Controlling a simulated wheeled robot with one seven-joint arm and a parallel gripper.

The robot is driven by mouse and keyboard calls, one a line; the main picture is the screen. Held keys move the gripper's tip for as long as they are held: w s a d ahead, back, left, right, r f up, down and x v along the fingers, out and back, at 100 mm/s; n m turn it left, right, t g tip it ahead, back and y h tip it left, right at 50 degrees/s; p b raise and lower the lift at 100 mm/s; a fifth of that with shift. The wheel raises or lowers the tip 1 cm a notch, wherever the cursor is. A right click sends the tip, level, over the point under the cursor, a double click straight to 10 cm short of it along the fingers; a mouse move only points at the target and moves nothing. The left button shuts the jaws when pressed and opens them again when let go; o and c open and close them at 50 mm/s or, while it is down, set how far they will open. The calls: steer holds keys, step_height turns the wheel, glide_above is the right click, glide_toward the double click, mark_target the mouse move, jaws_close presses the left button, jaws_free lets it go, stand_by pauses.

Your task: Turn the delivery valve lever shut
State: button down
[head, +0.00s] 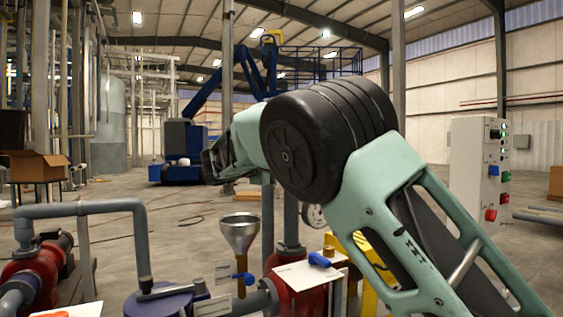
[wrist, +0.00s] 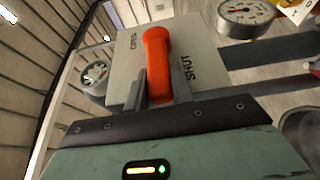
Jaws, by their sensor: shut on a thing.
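The delivery valve lever (wrist: 156,50) is an orange-red handle in front of a pale plate (wrist: 122,68). The word SHUT is printed on the plate to the right of the lever, and another, hard-to-read word is at its upper left. In the wrist view my gripper (wrist: 160,84) has its grey fingers on either side of the lever's near end and is shut on it. The lever points up the picture, leaning slightly left, beside the SHUT mark rather than clearly on it. The head view does not show this lever; my arm crosses its middle.
In the head view, a funnel (head: 239,232), a blue-handled valve (head: 320,260) and grey pipes (head: 90,208) crowd the front. A control box (head: 476,165) stands right. Open floor lies behind.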

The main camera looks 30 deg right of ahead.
steer(key=c, duration=1.2)
jaws_free()
steer(key=b+v, duration=0.1)
steer(key=v, duration=1.6)
steer(key=shift+a, duration=0.2)
steer(key=shift+s, duration=0.15)
